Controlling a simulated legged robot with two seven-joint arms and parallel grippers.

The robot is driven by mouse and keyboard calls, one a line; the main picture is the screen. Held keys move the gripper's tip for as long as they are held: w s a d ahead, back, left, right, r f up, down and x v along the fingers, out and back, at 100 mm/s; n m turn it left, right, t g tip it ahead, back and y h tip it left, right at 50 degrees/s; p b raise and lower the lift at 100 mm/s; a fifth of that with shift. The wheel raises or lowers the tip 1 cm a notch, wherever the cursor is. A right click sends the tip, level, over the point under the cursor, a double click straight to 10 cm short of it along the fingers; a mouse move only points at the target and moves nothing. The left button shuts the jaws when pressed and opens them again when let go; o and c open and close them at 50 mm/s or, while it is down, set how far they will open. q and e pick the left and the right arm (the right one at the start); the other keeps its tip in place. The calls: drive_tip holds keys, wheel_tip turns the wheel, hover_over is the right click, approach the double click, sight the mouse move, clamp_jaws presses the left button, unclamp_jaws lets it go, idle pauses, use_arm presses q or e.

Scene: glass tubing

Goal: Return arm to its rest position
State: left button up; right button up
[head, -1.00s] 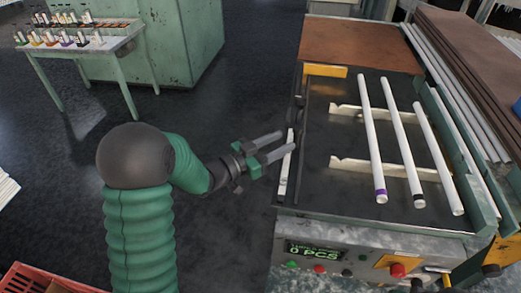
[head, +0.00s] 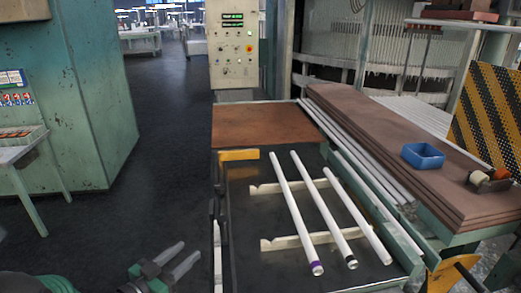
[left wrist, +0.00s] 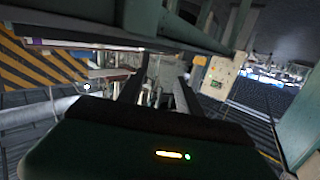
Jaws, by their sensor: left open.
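My left gripper (head: 178,264) is at the bottom of the head view, left of the tube bench. Its two grey fingers are apart with nothing between them. In the left wrist view the two dark fingers (left wrist: 160,95) also stand apart and empty. Three white glass tubes lie on notched rails on the bench: a left one with a purple band (head: 296,215), a middle one with a dark band (head: 323,210) and a plain right one (head: 357,215). The gripper is apart from all of them. Most of my left arm is cut off by the frame. My right gripper is not in view.
The bench's dark bed (head: 250,215) has a raised left edge close to my gripper. A green cabinet (head: 90,90) and a small table (head: 25,150) stand at the left. Brown boards (head: 400,165) carry a blue bin (head: 423,156). The dark floor (head: 150,180) between is clear.

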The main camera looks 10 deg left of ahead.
use_arm(q)
drive_tip(key=s+d+f+n+g+y+p, duration=0.2)
drive_tip(key=s+g, duration=0.4)
drive_tip(key=s, duration=0.3)
drive_tip(key=s+d+f+n+g+y+p, duration=0.2)
drive_tip(key=s+d+n+g+y+p, duration=0.1)
drive_tip(key=s, duration=0.6)
drive_tip(key=d+g+y+p, duration=0.1)
drive_tip(key=d+g+p, duration=0.1)
drive_tip(key=g+p, duration=0.1)
drive_tip(key=shift+s+g+y, duration=0.25)
drive_tip(key=shift+g+y, duration=0.05)
drive_tip(key=shift+g, duration=0.1)
idle(0.9)
